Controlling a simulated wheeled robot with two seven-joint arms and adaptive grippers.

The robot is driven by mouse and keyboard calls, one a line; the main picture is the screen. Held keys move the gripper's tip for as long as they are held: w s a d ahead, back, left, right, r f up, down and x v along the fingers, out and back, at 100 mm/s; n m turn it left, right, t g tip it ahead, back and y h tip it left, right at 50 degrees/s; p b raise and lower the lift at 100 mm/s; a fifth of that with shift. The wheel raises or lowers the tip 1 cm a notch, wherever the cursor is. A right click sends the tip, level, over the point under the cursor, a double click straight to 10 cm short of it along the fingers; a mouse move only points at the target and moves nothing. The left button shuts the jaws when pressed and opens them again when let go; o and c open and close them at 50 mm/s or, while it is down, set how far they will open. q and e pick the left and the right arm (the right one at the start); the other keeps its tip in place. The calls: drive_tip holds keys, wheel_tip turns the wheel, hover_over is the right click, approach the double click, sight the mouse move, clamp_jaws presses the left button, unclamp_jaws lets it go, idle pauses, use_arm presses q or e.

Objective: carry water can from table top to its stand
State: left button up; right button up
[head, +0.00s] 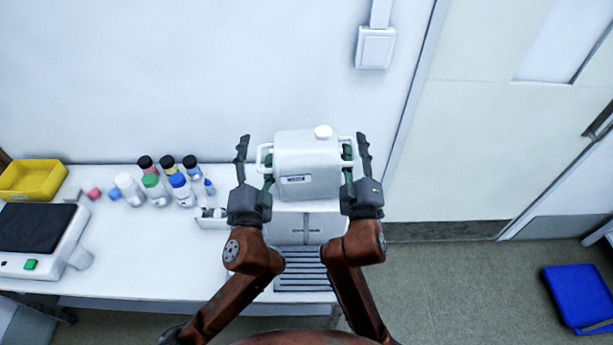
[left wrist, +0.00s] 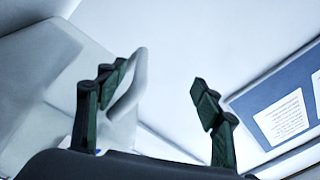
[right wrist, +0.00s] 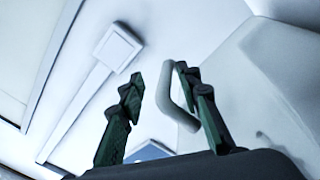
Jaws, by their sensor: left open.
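The water can (head: 308,165) is a white box-shaped can with a white cap, a small label and a loop handle on each side. It is upright, at the top of a white instrument unit (head: 292,226) by the wall; I see no gap, but its underside is hidden. My left gripper (head: 254,162) is open at the left handle (left wrist: 128,92), which lies between its fingers, nearer one finger. My right gripper (head: 357,160) is open at the right handle (right wrist: 176,98), which also lies between the fingers, close to one. Neither gripper is closed on a handle.
The white table (head: 130,235) carries several capped bottles (head: 180,190), a yellow bin (head: 32,180) and a dark-topped device (head: 35,228) at left. A small open tray (head: 212,218) is beside my left gripper. A blue stool (head: 580,295) stands on open floor at right.

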use_arm(q)
drive_tip(key=s+f, duration=0.1)
drive_tip(key=s, duration=0.9)
drive_tip(key=shift+f, duration=0.2)
use_arm(e)
drive_tip(key=shift+r, duration=0.15)
drive_tip(key=shift+o, duration=0.6)
drive_tip(key=o, duration=0.8)
drive_tip(key=shift+c, duration=0.2)
drive_tip(key=shift+s, duration=0.1)
drive_tip(key=s+f, duration=0.2)
drive_tip(key=s, duration=0.9)
drive_tip(key=shift+s, duration=0.4)
use_arm(q)
drive_tip(key=shift+d, duration=0.1)
use_arm(e)
drive_tip(key=shift+d, duration=0.2)
